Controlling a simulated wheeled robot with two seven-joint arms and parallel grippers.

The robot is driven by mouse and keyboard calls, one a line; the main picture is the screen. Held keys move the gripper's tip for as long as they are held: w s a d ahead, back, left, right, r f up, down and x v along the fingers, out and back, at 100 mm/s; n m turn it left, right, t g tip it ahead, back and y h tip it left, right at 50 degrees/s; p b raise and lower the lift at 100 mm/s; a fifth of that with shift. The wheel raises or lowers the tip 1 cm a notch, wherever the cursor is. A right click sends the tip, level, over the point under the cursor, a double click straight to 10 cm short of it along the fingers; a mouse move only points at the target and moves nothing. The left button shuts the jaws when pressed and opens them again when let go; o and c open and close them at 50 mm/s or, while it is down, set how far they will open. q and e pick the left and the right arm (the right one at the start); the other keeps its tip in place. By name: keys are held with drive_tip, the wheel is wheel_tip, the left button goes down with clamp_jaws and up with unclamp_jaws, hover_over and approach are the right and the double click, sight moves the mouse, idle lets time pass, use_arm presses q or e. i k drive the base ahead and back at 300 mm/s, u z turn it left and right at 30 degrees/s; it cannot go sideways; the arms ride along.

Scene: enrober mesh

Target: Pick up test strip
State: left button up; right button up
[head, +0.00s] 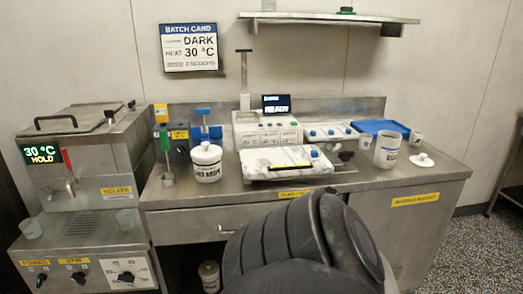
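I cannot clearly make out a test strip in the head view. A narrow yellow and black strip-like piece (288,167) lies across the front of the white-topped tray (262,158) on the steel counter; I cannot tell whether it is a label or a loose strip. Behind it stands a white machine (266,134) with several small labelled places and a dark screen (276,104) reading READY. Neither of my grippers shows. A dark ribbed part, likely my own arm, fills the bottom middle and hides the counter cabinet's front there.
The steel counter (225,192) holds a lidded white tub (207,162), a white labelled jug (387,150), a loose lid (421,160) and a blue tray (380,127). A melter (85,155) reading 30 °C stands left. A batch card (190,47) hangs above; a shelf (330,17) juts out.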

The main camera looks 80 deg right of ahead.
sight(313, 155)
drive_tip(key=z, duration=2.95)
